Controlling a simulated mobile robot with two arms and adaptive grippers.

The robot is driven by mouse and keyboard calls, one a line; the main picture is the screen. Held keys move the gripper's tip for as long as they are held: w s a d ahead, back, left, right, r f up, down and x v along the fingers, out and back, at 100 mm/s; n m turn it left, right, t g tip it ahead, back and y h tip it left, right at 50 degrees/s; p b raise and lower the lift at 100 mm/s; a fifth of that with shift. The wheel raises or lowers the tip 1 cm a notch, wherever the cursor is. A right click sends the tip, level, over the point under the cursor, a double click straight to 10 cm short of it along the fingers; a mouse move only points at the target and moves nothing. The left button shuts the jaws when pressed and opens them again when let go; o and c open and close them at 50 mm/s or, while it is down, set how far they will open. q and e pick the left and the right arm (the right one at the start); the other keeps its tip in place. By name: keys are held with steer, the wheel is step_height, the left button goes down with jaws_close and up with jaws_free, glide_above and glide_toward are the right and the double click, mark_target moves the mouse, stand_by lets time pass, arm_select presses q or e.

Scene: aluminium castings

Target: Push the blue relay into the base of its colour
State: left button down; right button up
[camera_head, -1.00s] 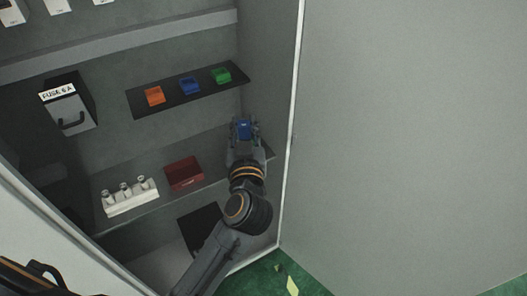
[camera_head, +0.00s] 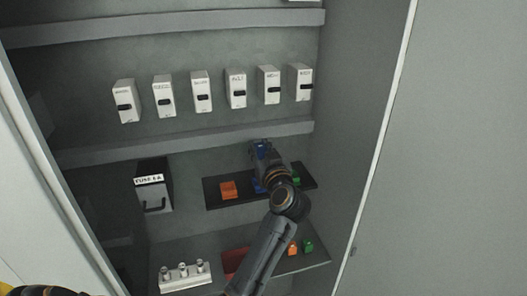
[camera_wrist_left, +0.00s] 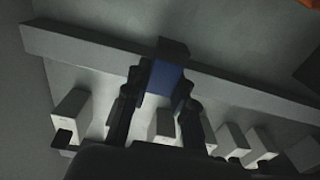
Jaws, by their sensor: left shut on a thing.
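My left gripper (camera_head: 261,149) is shut on the blue relay (camera_head: 263,147) in the head view, above the dark shelf strip with the coloured bases. In the left wrist view the blue relay (camera_wrist_left: 164,78) sits between the two fingers (camera_wrist_left: 158,105). The blue base (camera_head: 257,186) is partly hidden behind my gripper and arm. It stands between the orange base (camera_head: 229,190) and the green base (camera_head: 296,179). The relay is apart from the base, as far as the head view shows.
Several white breakers (camera_head: 201,92) stand on a rail above. A black fuse box (camera_head: 153,186) is to the left. On the lower shelf are a white block with fuses (camera_head: 184,277), a red tray (camera_head: 234,261), an orange relay (camera_head: 292,248) and a green relay (camera_head: 308,246).

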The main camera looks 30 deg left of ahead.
arm_select(q)
steer(key=shift+f, duration=0.1)
steer(key=shift+f+b, duration=0.75)
steer(key=shift+f, duration=2.05)
steer(key=shift+p, duration=0.8)
steer(key=shift+f+b, duration=0.5)
steer(key=shift+f, duration=0.85)
steer(key=c, duration=1)
jaws_free()
steer(key=shift+c, duration=0.2)
steer(key=shift+d, duration=0.1)
